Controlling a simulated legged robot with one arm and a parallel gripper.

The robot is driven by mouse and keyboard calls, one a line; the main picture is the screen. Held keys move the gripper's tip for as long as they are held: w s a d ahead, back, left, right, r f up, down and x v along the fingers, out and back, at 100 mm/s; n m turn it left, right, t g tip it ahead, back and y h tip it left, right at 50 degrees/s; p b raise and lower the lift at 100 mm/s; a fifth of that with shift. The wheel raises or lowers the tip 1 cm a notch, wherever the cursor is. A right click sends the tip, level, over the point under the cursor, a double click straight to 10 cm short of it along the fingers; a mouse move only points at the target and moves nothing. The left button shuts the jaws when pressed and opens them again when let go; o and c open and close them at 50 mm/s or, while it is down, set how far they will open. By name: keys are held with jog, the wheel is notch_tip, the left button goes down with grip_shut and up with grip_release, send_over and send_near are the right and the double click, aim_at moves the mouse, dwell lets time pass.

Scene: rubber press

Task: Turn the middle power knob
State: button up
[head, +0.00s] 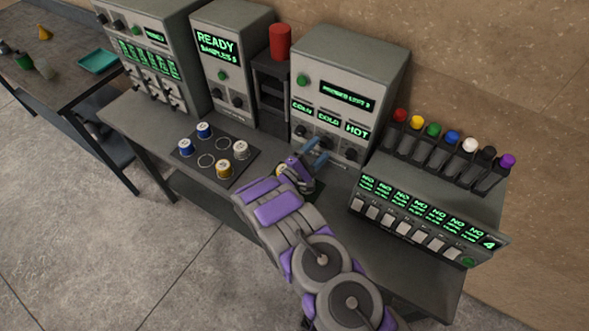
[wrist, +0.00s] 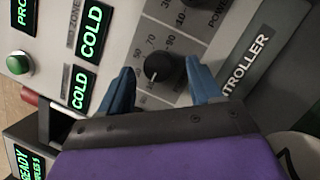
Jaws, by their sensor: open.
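The temperature controller (head: 350,75) is a grey box with a green button and three displays reading COLD, COLD and HOT. Its middle power knob (wrist: 158,67) is black and round, with a numbered dial around it. The right knob (wrist: 196,16) shows above it in the wrist view, and also on the box in the head view (head: 351,154). The left knob is hidden in the wrist view. My gripper (wrist: 161,82) is open, with one blue finger on each side of the middle knob. I cannot tell whether the fingers touch it. In the head view my gripper (head: 316,152) is at the box's front.
A black mat (head: 233,175) with several small cans lies left of my arm. A red cylinder (head: 280,42) tops a dark rack. More machines stand at left.

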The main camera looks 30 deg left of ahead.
jog(key=v, duration=1.6)
jog(key=shift+w+a+f, duration=0.15)
jog(key=shift+a, duration=0.15)
jog(key=shift+a, duration=0.1)
